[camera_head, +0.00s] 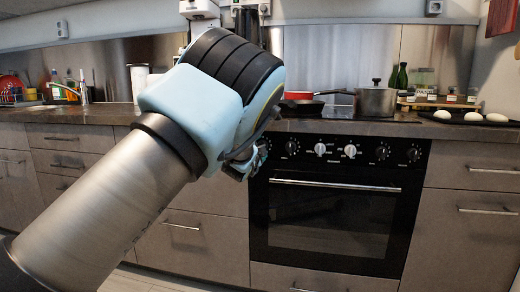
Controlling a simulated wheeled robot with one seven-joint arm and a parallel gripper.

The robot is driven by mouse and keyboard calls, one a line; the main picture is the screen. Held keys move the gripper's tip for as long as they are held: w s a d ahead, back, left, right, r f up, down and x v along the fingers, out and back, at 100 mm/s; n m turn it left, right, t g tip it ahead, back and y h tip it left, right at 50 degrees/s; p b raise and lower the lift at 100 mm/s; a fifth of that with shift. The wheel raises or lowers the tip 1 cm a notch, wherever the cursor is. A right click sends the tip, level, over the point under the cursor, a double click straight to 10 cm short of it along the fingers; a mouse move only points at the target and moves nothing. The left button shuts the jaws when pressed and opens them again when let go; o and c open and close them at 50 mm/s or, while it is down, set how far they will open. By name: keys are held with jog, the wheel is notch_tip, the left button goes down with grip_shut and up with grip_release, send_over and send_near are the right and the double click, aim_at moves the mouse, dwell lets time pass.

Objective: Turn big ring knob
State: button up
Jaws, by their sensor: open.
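The black oven (335,215) stands under the counter with a row of several knobs along its control panel. Two knobs have pale faces: one pale knob (320,149) and another pale knob (350,151). A dark knob (291,146) is left of them, and two dark knobs (382,153) (413,155) are to the right. I cannot tell which one is the big ring knob. My gripper (246,165) is open near the panel's left end, partly hidden behind my wrist. Its fingers are small in view, and I cannot tell whether they touch anything.
The oven door handle (335,185) runs below the knobs. On the counter above are a pot (375,101), a dark pan (300,106) and a tray with pale buns (470,118). Drawers with bar handles flank the oven. My arm covers the left middle of the view.

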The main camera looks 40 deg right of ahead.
jog(key=shift+s+a, duration=0.1)
jog(key=v, duration=1)
jog(key=shift+a+p, duration=0.25)
jog(key=shift+p, duration=0.05)
jog(key=shift+s+r, duration=0.1)
